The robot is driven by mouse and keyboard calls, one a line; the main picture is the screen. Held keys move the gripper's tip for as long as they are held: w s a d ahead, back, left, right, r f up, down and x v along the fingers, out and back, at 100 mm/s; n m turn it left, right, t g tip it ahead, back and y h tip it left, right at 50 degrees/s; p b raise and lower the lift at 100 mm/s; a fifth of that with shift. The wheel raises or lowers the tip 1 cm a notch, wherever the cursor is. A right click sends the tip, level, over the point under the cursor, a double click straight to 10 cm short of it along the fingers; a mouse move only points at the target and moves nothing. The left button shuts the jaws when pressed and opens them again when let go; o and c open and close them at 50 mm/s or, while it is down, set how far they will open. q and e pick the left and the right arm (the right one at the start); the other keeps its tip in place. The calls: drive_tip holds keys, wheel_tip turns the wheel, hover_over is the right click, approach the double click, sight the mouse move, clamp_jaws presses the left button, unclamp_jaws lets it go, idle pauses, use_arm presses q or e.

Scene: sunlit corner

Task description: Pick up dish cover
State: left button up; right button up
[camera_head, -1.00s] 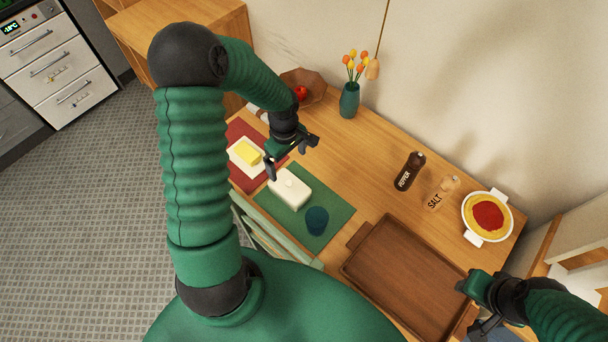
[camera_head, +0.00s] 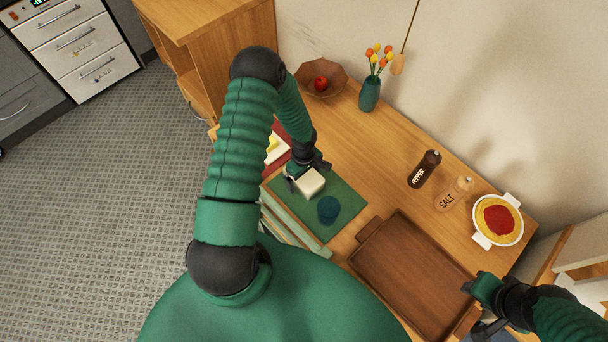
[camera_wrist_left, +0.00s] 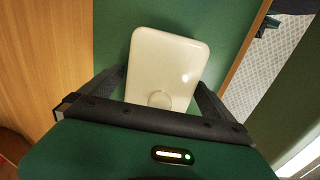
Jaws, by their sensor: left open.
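The dish cover (camera_head: 306,182) is a white rounded box-shaped lid with a small knob on top. It sits on the green mat (camera_head: 347,203). My left gripper (camera_head: 305,178) is open right above it. In the left wrist view the cover (camera_wrist_left: 163,62) shows between the two open fingers, its round knob near the gripper. I see no grip on it. The butter on a white dish (camera_head: 273,146) lies on the red mat, partly hidden behind my left arm. My right gripper (camera_head: 484,313) is at the lower right beside the tray; its jaw state is unclear.
A dark blue cup (camera_head: 328,209) stands on the green mat close to the cover. A brown tray (camera_head: 412,275) lies to the right. Pepper (camera_head: 424,169) and salt (camera_head: 453,194) mills, a white pot (camera_head: 498,220), a flower vase (camera_head: 369,94) and a fruit bowl (camera_head: 320,79) stand farther back.

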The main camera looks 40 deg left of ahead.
use_arm(q)
drive_tip(key=shift+w+f, duration=0.1)
drive_tip(key=shift+a, duration=0.1)
drive_tip(key=shift+c, duration=1.3)
drive_tip(key=c, duration=1.3)
